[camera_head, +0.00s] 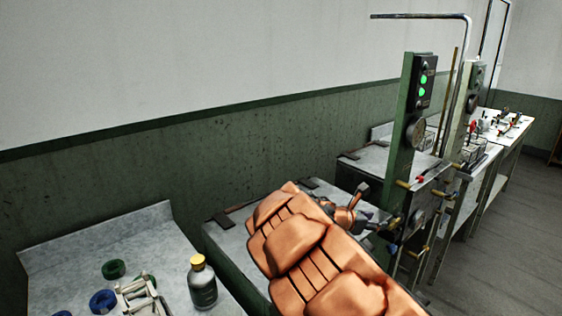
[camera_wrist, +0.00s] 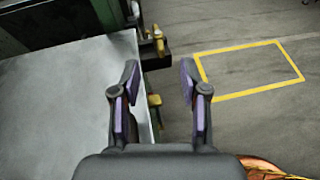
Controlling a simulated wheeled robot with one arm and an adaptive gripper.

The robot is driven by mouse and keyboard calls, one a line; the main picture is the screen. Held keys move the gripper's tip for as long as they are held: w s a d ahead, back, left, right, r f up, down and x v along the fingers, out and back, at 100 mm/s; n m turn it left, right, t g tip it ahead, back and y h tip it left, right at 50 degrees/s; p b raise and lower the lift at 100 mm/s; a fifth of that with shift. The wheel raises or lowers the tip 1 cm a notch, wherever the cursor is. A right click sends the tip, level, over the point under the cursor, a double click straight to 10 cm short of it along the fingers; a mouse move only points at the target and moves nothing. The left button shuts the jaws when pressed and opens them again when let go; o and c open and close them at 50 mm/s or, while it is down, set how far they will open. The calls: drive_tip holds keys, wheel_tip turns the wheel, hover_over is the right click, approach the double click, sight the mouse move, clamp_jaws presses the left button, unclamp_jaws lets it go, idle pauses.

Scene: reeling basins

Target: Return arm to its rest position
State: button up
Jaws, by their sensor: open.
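My gripper (camera_wrist: 159,78) is open in the wrist view, its two dark fingers with purple pads spread apart. Nothing is held between them. The gripper hangs over the edge of a grey metal top (camera_wrist: 60,100), with floor to the right. In the head view my orange arm fills the lower middle and reaches across the front of a green-sided basin bench (camera_head: 232,262). Some dark parts show beside the arm there, but I cannot make out the fingers.
A dark bottle with a yellow cap (camera_head: 202,285), a green ring (camera_head: 113,269) and a blue ring (camera_head: 103,301) stand on the near grey bench. A green post with lights (camera_head: 413,130) rises right of my arm. A yellow floor rectangle (camera_wrist: 250,93) encloses clear floor.

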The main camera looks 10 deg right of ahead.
drive_tip(key=s+d+r+m+g+y, duration=0.1)
drive_tip(key=s+m+g+y, duration=0.15)
drive_tip(key=s+m, duration=0.65)
drive_tip(key=s+r+m+g+y, duration=0.1)
drive_tip(key=s+r+m+g, duration=0.2)
drive_tip(key=s, duration=1)
drive_tip(key=s+a+f+m+y, duration=0.2)
drive_tip(key=s+a+m+y, duration=0.2)
drive_tip(key=s+a, duration=0.5)
drive_tip(key=s+a+f+m+g+y, duration=0.1)
drive_tip(key=s+a+f+m+y, duration=0.2)
drive_tip(key=s+a, duration=0.7)
drive_tip(key=s+m+y, duration=0.2)
drive_tip(key=m, duration=0.1)
drive_tip(key=shift+a+f, duration=0.15)
drive_tip(key=shift+f, duration=0.1)
drive_tip(key=shift+s, duration=0.1)
